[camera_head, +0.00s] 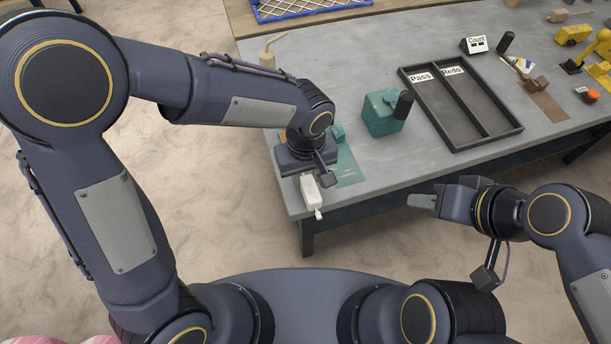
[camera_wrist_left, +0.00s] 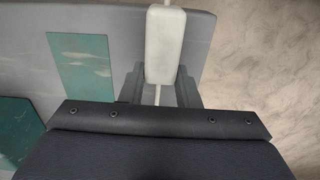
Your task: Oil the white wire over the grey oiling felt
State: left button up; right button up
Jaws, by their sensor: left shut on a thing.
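An off-white block (camera_head: 311,188) sits at the near left corner of the table, with a thin white piece (camera_head: 318,214), which looks like the white wire, poking from its near end. In the left wrist view the block (camera_wrist_left: 164,45) has the thin white piece showing beyond both ends. My left gripper (camera_wrist_left: 163,88) is shut on the block's end, its grey fingers on either side. My right gripper (camera_head: 421,201) is out in front of the table edge, seemingly empty; its finger gap is not clear. I cannot make out a grey felt.
A teal mat (camera_head: 347,168) lies beside the left gripper. A teal box (camera_head: 381,114) with a dark knob stands behind it. A dark tray (camera_head: 436,113) marked Pass and Redo lies right of it.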

pick_arm(q)
grip_shut()
jog(key=shift+w+a+p, duration=0.15)
jog(key=shift+w+a, duration=0.2)
jog(key=shift+w, duration=0.7)
jog(key=shift+w+a+p, duration=0.1)
jog(key=shift+w+a, duration=0.2)
jog(key=shift+w, duration=0.7)
jog(key=shift+w+a+p, duration=0.15)
jog(key=shift+w+a, duration=0.2)
jog(key=shift+w, duration=0.7)
jog(key=o, duration=1.1)
grip_release()
jog(key=shift+c, duration=0.2)
